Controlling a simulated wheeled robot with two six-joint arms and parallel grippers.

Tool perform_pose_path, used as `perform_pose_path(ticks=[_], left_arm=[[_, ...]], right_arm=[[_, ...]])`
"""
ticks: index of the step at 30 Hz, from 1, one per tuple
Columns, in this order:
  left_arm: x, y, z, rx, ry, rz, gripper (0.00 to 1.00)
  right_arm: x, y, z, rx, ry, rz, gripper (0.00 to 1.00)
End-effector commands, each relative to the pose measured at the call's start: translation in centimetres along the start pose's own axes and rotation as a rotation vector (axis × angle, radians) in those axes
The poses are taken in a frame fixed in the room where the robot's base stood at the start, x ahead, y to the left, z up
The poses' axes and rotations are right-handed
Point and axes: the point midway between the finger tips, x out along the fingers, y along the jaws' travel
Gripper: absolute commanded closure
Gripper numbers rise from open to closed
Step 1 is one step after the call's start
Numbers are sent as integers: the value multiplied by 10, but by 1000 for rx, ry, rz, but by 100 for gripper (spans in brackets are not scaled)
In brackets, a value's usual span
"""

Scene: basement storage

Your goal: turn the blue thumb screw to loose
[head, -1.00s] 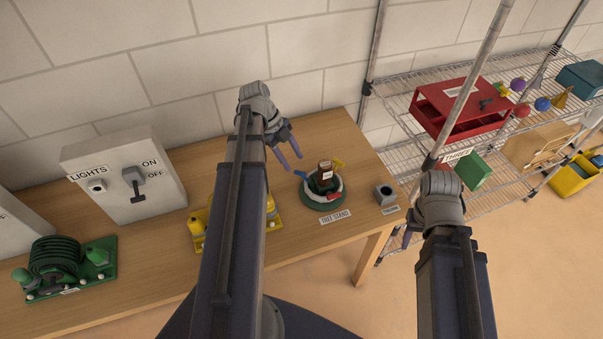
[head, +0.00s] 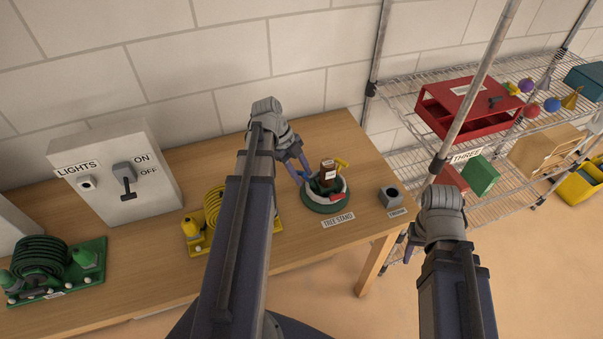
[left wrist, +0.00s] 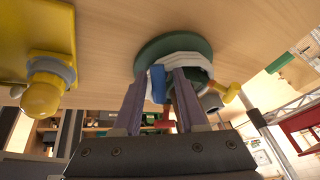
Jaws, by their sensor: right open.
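A yellow screw (head: 342,163) and a red screw (head: 337,196) stick out of the ring. The blue thumb screw (left wrist: 157,84) shows between my left fingertips in the left wrist view. My left gripper (head: 300,173) is at the left side of the stand, fingers open around the blue screw; firm contact cannot be made out. My right gripper (head: 410,247) is open and empty beyond the table's right edge, partly hidden by its arm.
A grey block with a hole (head: 389,196) stands right of the stand. A yellow coil set (head: 211,208), a green coil set (head: 50,268) and a lights switch box (head: 115,170) are on the table to the left. A wire shelf with a red organizer (head: 468,108) stands right.

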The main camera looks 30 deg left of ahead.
Motion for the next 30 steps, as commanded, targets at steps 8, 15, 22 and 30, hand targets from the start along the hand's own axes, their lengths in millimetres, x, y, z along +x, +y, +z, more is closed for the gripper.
perform_pose_path(ticks=[8,15,22,30], left_arm=[[0,0,0,0,0,0,92],[0,0,0,0,0,1,100],[0,0,0,-3,0,2,100],[1,0,1,-87,16,18,100]], right_arm=[[0,0,0,0,0,0,50],[0,0,0,0,0,0,50],[0,0,0,0,0,0,50],[2,0,0,0,0,0,50]])
